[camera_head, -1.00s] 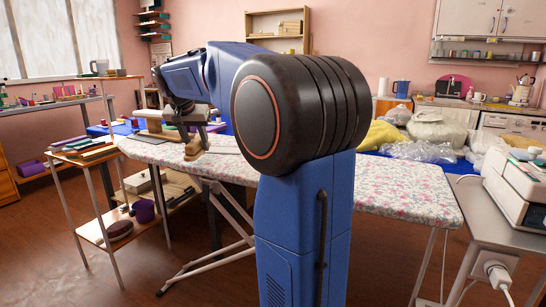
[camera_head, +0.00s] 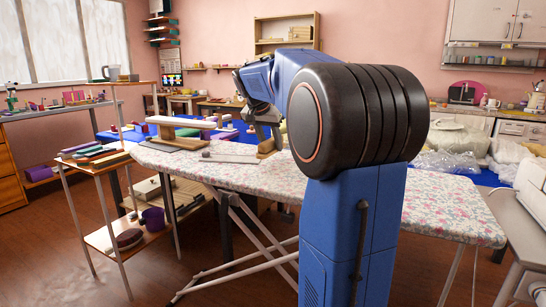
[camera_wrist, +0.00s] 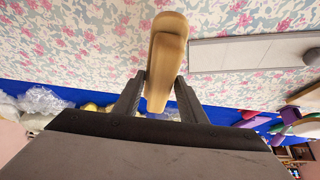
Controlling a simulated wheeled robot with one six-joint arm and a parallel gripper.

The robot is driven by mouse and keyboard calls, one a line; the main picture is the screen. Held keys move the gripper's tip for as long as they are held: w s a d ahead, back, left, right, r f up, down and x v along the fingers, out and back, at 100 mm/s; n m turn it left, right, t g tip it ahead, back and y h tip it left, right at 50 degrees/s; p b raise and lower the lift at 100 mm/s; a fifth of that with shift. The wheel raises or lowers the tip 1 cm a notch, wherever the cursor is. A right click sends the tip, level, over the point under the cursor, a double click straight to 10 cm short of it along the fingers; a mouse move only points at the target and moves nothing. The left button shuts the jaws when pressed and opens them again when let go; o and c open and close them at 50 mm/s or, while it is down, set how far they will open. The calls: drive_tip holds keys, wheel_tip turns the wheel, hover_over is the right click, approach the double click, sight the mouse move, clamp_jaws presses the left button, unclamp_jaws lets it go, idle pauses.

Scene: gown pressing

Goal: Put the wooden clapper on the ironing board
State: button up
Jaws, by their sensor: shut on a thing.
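The wooden clapper (camera_wrist: 166,55) is a tan block with rounded ends. My gripper (camera_wrist: 160,88) is shut on it, one dark finger at each side. In the head view the clapper (camera_head: 268,147) is low under my gripper (camera_head: 264,118), over the far edge of the ironing board (camera_head: 230,174). Whether it touches the board I cannot tell. The ironing board has a pink floral cover, which also fills the upper wrist view (camera_wrist: 60,42). My own arm hides part of the board.
A pale padded sleeve board (camera_head: 178,122) stands at the board's left end. A flat grey piece (camera_head: 220,157) lies on the board near the clapper. A blue-covered table (camera_head: 120,135) is behind. The front middle of the board is clear.

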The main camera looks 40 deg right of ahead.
sight(271, 164)
drive_tip(key=shift+f, duration=2.2)
drive_tip(key=o, duration=0.9)
drive_tip(key=shift+f, duration=0.1)
drive_tip(key=shift+o, duration=0.2)
drive_tip(key=v, duration=1.2)
drive_tip(key=shift+s+a, duration=0.1)
